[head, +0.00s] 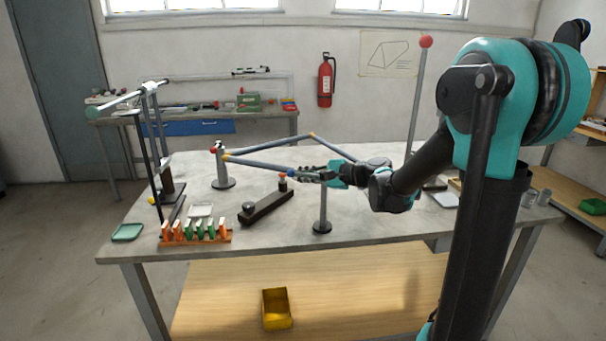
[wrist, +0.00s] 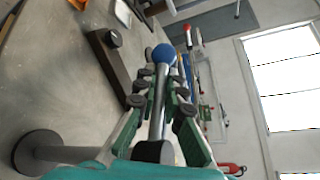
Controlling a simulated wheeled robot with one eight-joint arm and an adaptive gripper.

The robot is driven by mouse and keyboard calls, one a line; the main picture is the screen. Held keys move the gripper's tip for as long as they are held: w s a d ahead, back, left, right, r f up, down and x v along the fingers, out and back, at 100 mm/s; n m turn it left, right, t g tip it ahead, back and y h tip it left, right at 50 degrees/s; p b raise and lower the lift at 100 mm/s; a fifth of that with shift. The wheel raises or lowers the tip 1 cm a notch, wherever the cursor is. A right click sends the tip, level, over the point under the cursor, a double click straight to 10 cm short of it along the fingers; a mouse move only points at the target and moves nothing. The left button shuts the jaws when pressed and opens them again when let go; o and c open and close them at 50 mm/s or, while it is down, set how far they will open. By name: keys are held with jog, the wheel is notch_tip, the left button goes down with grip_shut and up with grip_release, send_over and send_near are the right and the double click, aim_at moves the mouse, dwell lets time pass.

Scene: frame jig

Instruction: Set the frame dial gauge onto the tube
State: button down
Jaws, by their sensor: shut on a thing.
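My gripper (head: 300,175) points left over the middle of the table. In the wrist view my gripper (wrist: 161,78) is shut on the dial gauge (wrist: 157,105), which looks like a grey rod with a blue ball at its far end and a dark round part near the palm. In the head view the gauge is too small to make out clearly. The blue-grey tubes (head: 262,144) of the frame meet at orange joints, left of and behind my gripper. The lower tube runs close to my fingers; I cannot tell whether the gauge touches it.
A dark bar with a knob (head: 265,207) lies below my gripper. A post on a round base (head: 322,228) stands beneath it. A rack of orange and green pieces (head: 195,238) sits at the front left. A tall pole with a red ball (head: 419,85) stands behind. The front right tabletop is clear.

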jog(key=shift+s+d+r+n+g+y, duration=0.15)
jog(key=shift+s+n+g, duration=0.4)
jog(key=shift+n+g, duration=0.55)
jog(key=shift+s+d+n+g+y, duration=0.1)
jog(key=shift+s+n+g+y, duration=0.15)
jog(key=shift+s+n+g, duration=0.75)
jog(key=shift+s+d+r+n+g+y, duration=0.15)
jog(key=shift+n+g, duration=0.55)
jog(key=shift+g, duration=0.9)
jog(key=shift+f, duration=0.15)
jog(key=c, duration=1.8)
grip_release()
jog(key=shift+s, duration=0.1)
jog(key=shift+o, duration=1)
jog(key=shift+s+d, duration=0.1)
jog(key=shift+s, duration=0.05)
jog(key=v, duration=1.2)
